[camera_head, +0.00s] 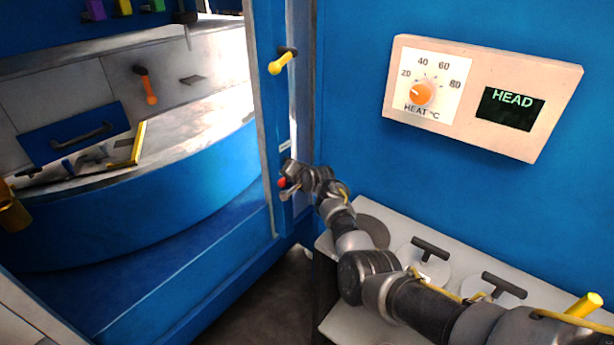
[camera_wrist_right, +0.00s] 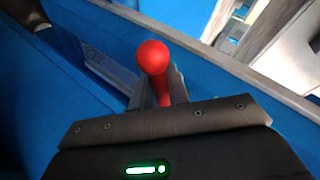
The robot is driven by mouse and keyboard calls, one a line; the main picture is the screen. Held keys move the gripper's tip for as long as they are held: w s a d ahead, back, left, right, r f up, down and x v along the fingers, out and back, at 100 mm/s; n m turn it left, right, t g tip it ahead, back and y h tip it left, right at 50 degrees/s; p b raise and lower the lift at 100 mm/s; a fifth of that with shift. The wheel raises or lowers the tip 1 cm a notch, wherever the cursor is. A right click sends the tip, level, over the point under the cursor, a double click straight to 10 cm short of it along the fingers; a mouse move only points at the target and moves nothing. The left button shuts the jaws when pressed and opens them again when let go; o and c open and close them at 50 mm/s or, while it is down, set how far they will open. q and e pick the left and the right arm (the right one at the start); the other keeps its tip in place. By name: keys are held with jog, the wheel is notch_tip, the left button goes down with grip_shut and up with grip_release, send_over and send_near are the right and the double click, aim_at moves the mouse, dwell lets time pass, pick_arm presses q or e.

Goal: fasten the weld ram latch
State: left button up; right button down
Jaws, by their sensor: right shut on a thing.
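A red ball-ended lever (camera_wrist_right: 153,58) stands on the blue post and also shows in the head view (camera_head: 282,183). My right gripper (camera_wrist_right: 160,88) is shut on the red lever below its ball, with a finger on each side. In the head view my right gripper (camera_head: 289,186) is at the post, at the end of my arm from the lower right. A small pale label (camera_wrist_right: 108,66) is beside the lever, too blurred to read. I cannot tell from the frames whether this lever is the weld ram latch.
A yellow-handled lever (camera_head: 282,62) sits higher on the same post, and an orange handle (camera_head: 149,88) hangs inside the left opening. A HEAT dial panel (camera_head: 480,95) reads HEAD. A pale bench (camera_head: 340,325) with black-handled discs lies under my right arm.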

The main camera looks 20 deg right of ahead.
jog(key=shift+a+r+m+y, duration=0.2)
jog(key=shift+r+m+y, duration=0.1)
jog(key=shift+r, duration=0.05)
pick_arm(q)
jog(key=shift+s+r+p, duration=0.35)
jog(key=shift+r, duration=0.1)
pick_arm(e)
jog(key=shift+s+g, duration=0.1)
jog(key=shift+g, duration=0.2)
jog(key=c, duration=1.5)
grip_release()
pick_arm(q)
jog(key=shift+s, duration=0.15)
pick_arm(e)
jog(key=shift+o, duration=0.5)
jog(key=shift+d, duration=0.1)
jog(key=shift+s+d+r, duration=0.1)
jog(key=shift+s+r, duration=0.15)
jog(key=shift+s, duration=0.1)
pick_arm(q)
jog(key=shift+f, duration=0.1)
pick_arm(e)
jog(key=v, duration=1)
